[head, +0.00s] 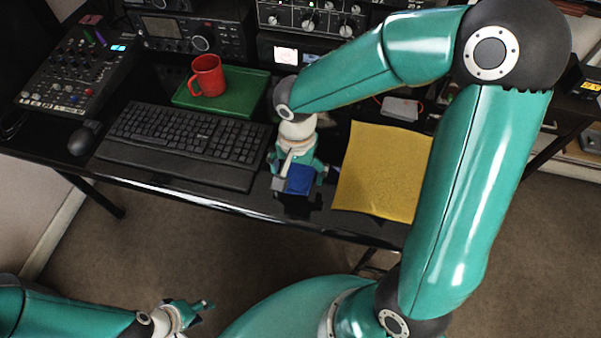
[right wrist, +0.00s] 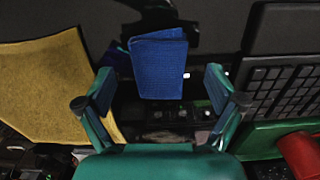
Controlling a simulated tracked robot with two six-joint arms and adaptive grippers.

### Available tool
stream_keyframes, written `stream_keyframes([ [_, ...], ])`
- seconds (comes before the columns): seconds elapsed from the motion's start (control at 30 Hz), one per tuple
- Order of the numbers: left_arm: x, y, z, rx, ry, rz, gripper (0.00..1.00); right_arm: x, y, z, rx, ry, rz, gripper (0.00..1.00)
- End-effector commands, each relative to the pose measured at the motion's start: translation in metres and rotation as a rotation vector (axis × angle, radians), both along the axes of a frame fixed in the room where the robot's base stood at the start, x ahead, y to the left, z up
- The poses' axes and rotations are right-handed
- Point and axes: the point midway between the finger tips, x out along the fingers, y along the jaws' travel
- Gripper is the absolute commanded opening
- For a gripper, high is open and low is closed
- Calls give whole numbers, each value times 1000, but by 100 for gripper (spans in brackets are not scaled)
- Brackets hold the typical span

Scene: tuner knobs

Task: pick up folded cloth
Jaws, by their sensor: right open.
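The folded cloth is a small blue square bundle (head: 299,180) near the table's front edge, between the keyboard and a yellow cloth. It also shows in the right wrist view (right wrist: 160,65), upper middle. My right gripper (head: 297,177) is over the blue cloth and points down at it. In the right wrist view the right gripper (right wrist: 159,92) is open, one finger on each side of the cloth's near end, with gaps on both sides. The gripper hides part of the cloth in the head view. My left gripper (head: 193,312) is low in front of the table, far from the cloth.
A black keyboard (head: 190,135) lies left of the right gripper; the yellow cloth (head: 382,170) lies flat to the right. A red mug (head: 208,76) stands on a green tray (head: 240,97) behind. A mouse (head: 84,138) and mixer (head: 78,72) are at left. Radio equipment lines the back.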

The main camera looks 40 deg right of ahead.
Motion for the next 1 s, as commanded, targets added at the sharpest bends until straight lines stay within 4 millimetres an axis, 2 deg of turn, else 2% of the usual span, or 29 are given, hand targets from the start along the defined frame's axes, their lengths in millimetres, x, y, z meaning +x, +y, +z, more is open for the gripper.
stream_keyframes([
  [0.1,0,0,-1,0,0,0,40,-1,-1,-18,1,4,1,94],
  [0.2,0,0,-2,0,0,0,40,-1,-1,-25,0,1,1,94],
  [0.47,0,0,-2,0,0,0,40,0,-1,-26,1,0,0,92],
  [0.8,0,0,-2,0,0,0,40,0,-1,-25,1,0,0,35],
  [1.0,0,0,-2,0,0,0,40,0,-1,-25,1,-1,0,34],
])
